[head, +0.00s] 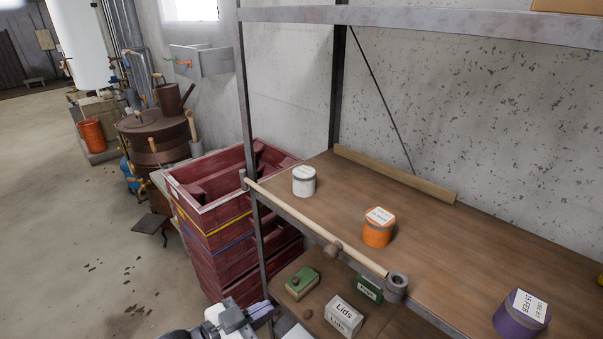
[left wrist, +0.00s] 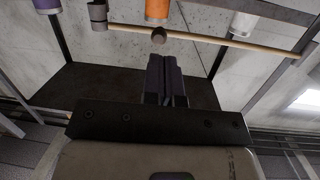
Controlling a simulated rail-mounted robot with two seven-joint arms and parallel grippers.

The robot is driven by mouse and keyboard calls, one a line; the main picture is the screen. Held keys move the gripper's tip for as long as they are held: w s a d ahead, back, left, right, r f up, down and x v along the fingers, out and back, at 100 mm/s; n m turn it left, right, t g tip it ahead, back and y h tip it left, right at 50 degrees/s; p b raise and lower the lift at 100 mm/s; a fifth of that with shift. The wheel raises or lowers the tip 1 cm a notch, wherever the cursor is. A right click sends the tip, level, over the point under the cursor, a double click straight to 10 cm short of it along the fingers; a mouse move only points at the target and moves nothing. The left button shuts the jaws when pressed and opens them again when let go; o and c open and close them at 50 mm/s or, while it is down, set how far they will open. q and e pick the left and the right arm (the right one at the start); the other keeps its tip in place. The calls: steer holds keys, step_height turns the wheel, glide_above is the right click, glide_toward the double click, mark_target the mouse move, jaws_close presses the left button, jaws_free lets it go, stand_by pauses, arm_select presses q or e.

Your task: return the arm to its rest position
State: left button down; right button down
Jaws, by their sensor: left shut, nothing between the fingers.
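My left gripper (head: 262,312) is low at the bottom edge of the head view, in front of the shelf and below the wooden beam (head: 300,220). In the left wrist view its dark fingers (left wrist: 166,75) are together with nothing between them. The beam runs along the shelf's front edge. A brown knob (head: 333,250) sits on it, and a grey cup-like piece (head: 397,285) is at its right end. In the left wrist view the beam (left wrist: 215,41) and knob (left wrist: 158,36) show beyond the fingertips, apart from them. My right gripper is out of view.
A white jar (head: 304,181), an orange jar (head: 379,227) and a purple jar (head: 520,314) stand on the wooden shelf (head: 450,235). A lower shelf holds green boxes (head: 302,283) and a white "Lids" box (head: 343,317). Stacked red crates (head: 215,235) stand left; the floor (head: 60,220) beyond is mostly clear.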

arm_select(q)
steer(key=s+a+f+n+y+p, duration=0.2)
steer(key=s+a+n+y, duration=0.25)
steer(key=a+y, duration=0.7)
steer(key=s+f+n+g+p, duration=0.1)
steer(key=s+f+g, duration=0.1)
steer(key=s+f, duration=0.3)
steer(key=s+a+f+n+g+p, duration=0.1)
steer(key=s+f, duration=0.4)
steer(key=s, duration=0.6)
steer(key=s+a+f+n+g+p, duration=0.1)
steer(key=s+f+n+g+p, duration=0.1)
steer(key=s, duration=0.6)
step_height(320, 180, down, 3)
steer(key=shift+s+f+g+p, duration=0.1)
steer(key=shift+s+g+p, duration=0.1)
steer(key=shift+g+p, duration=0.7)
